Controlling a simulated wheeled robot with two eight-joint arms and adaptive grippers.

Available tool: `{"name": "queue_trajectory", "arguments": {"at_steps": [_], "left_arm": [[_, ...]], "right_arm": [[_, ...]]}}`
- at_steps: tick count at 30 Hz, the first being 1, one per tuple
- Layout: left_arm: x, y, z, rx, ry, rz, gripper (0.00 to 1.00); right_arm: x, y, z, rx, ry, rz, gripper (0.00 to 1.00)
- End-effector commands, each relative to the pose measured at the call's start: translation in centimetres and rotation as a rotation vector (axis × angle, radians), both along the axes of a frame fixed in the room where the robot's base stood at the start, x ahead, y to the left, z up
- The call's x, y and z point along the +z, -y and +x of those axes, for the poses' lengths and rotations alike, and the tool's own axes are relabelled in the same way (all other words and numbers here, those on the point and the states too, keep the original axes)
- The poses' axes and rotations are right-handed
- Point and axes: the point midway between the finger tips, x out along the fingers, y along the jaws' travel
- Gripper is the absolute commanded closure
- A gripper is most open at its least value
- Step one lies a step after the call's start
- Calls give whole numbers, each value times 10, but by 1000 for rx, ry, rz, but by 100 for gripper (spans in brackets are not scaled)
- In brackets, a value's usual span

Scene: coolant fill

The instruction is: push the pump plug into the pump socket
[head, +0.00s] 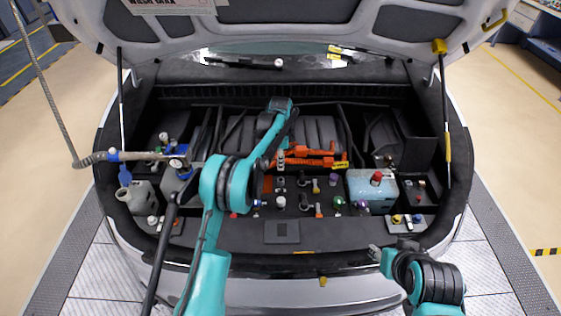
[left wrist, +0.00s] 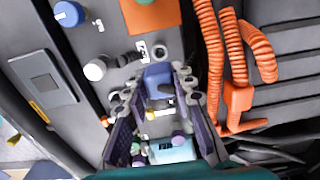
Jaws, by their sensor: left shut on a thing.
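My left gripper (head: 281,158) reaches down over the middle of the engine bay. In the left wrist view its grey fingertips (left wrist: 158,88) are shut on a blue block-shaped piece, probably the pump plug (left wrist: 157,73). The plug's lower end is hidden. My right gripper (head: 378,254) is at the front right, apart from the parts; its jaw opening is unclear.
Orange corrugated hoses (left wrist: 236,50) run close beside the left gripper. A white cap (left wrist: 95,69), a blue cap (left wrist: 68,13) and an orange square (left wrist: 155,14) are near. A pale-blue tank (head: 372,190) stands right. The raised hood (head: 280,12) overhangs the bay.

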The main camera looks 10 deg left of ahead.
Motion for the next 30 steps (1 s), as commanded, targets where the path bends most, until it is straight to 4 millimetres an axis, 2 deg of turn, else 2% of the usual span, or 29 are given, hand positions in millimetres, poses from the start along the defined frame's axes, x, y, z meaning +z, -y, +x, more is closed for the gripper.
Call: {"name": "queue_trajectory", "arguments": {"at_steps": [16, 30], "left_arm": [[-50, 0, 0, 0, 0, 0, 95], [-56, 0, 0, 0, 0, 0, 95]], "right_arm": [[-33, 0, 0, 0, 0, 0, 60], [-36, 0, 0, 0, 0, 0, 60]]}}
